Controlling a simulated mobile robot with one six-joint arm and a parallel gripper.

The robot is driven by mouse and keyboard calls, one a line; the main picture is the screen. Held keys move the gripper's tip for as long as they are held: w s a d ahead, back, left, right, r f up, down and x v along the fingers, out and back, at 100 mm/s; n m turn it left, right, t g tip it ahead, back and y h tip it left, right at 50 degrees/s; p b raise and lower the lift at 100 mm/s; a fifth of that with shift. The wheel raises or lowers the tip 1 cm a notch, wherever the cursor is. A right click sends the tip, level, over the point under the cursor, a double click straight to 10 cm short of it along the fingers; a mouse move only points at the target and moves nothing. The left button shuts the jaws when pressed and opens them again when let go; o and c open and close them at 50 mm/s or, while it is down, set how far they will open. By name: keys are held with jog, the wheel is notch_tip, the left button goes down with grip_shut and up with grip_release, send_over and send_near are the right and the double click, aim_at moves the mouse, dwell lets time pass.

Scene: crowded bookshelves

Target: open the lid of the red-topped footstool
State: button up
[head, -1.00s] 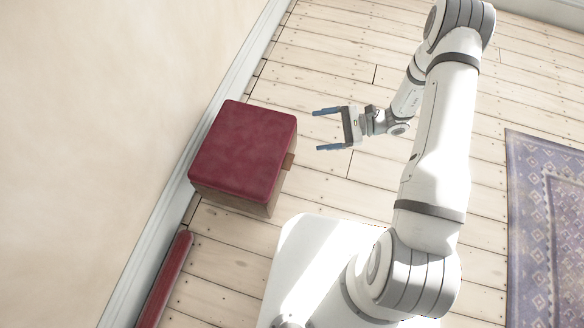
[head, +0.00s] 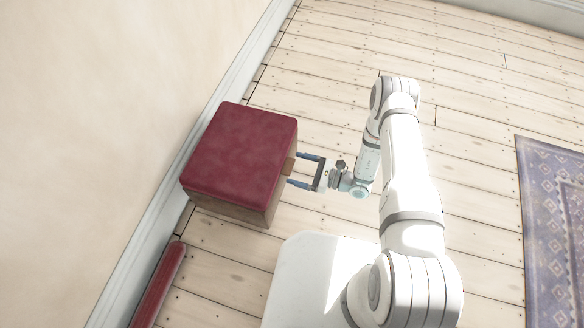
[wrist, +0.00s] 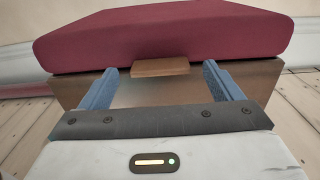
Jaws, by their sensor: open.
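The footstool has a closed red cushioned lid (head: 241,150) on a brown wooden box (head: 235,207), close to the wall. A small wooden tab (head: 289,166) sticks out from its right side, just under the lid. In the wrist view the tab (wrist: 160,67) is centred below the red lid (wrist: 165,35). My gripper (head: 298,170) is open at the right side of the footstool. Its two blue fingers (wrist: 161,80) lie on either side of the tab, with gaps between. The fingers look apart from the tab, and I cannot tell whether the tips touch the box.
A beige wall with a white baseboard (head: 160,222) runs along the left. A long red object (head: 158,285) lies by the baseboard in front of the footstool. A purple patterned rug (head: 555,220) is at the right. The wooden floor (head: 470,120) between is clear.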

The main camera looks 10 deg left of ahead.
jog(key=shift+w+a, duration=0.1)
jog(key=shift+a, duration=0.95)
